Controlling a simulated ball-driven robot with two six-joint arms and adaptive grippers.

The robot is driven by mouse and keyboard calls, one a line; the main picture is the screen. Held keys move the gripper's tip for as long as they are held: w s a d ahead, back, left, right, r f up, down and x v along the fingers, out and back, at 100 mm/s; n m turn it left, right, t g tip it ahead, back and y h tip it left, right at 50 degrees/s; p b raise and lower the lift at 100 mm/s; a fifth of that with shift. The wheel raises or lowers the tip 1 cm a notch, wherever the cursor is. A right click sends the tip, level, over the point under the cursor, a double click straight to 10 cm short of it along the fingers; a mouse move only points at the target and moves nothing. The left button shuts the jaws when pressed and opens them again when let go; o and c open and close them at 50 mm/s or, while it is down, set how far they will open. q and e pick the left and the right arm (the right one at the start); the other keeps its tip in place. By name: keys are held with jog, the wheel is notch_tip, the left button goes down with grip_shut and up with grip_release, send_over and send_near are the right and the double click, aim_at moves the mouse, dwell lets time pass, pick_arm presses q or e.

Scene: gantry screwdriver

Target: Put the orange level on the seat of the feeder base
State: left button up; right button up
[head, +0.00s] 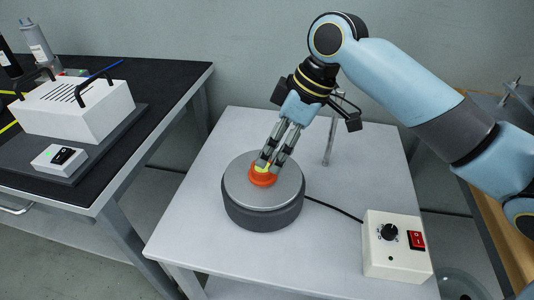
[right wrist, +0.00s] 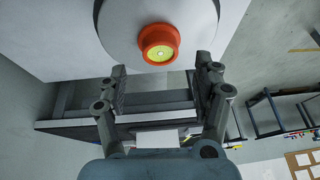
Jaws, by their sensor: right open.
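The orange level (head: 262,179) is a small round orange piece with a yellow-green vial face on top. It rests upright near the middle of the silver disc on top of the feeder base (head: 263,212), a dark grey round drum. It also shows in the right wrist view (right wrist: 171,38), with the silver disc (right wrist: 118,28) around it. My right gripper (head: 271,159) is just above the level and covers part of it in the head view. Its fingers (right wrist: 161,72) are apart with nothing between them. The seat under the level is hidden. My left gripper is out of view.
The feeder base stands on a white table (head: 190,205). A control box (head: 396,246) with a knob and red switch sits at the front right, joined by a black cable. A metal post (head: 329,145) stands behind. A black-topped bench (head: 165,85) with a white device is at left.

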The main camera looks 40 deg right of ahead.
jog(key=p+v, duration=0.1)
jog(key=v, duration=0.6)
jog(key=shift+p, duration=0.4)
jog(key=shift+r, duration=0.1)
